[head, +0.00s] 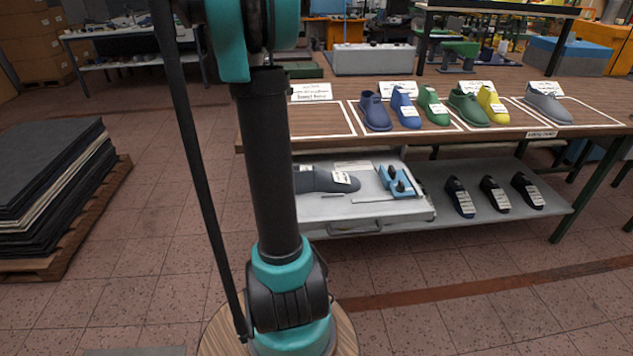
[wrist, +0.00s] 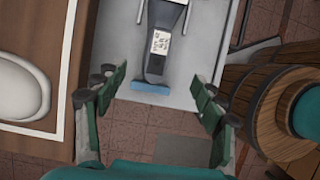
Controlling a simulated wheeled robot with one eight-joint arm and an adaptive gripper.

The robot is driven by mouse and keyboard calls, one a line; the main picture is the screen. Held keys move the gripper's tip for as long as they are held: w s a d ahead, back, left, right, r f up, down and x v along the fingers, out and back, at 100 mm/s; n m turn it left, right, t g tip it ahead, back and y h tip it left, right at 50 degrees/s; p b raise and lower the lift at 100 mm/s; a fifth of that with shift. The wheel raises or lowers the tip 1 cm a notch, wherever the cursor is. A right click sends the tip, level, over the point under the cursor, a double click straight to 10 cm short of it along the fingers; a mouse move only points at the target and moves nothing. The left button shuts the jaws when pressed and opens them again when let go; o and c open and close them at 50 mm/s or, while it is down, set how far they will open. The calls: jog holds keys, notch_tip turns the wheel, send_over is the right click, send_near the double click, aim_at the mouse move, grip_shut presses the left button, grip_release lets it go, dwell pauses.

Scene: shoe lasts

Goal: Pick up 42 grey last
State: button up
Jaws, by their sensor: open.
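A dark grey last (head: 322,181) with a white label lies in the pale tray (head: 424,215) on the lower shelf. My arm hides its left end in the head view. In the wrist view the same grey last (wrist: 155,68) points up the picture, with a blue piece (wrist: 150,87) at its near end. Its label text is too small to read surely. My gripper (wrist: 160,80) is open, its fingers on either side of the last's near end in the picture, apart from it. The gap in height cannot be told. The head view does not show the fingers.
A blue fixture (head: 400,184) sits in the tray, right of the last. Three dark lasts stand on the shelf (head: 545,190) further right. Coloured lasts and a lighter grey last (head: 548,104) stand on the tabletop (head: 320,118). A pale rounded thing (wrist: 18,88) lies on the tabletop.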

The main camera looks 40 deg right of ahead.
aim_at(306, 168)
jog(key=x, duration=0.9)
jog(key=shift+s+d+f, duration=0.25)
jog(key=shift+d+f, duration=0.25)
jog(key=shift+f, duration=0.2)
jog(key=shift+s+d+f, duration=0.25)
jog(key=shift+d+f, duration=0.25)
jog(key=shift+f, duration=0.25)
jog(key=shift+s+d+f, duration=0.3)
jog(key=shift+d+f, duration=0.15)
jog(key=shift+f, duration=0.25)
grip_shut()
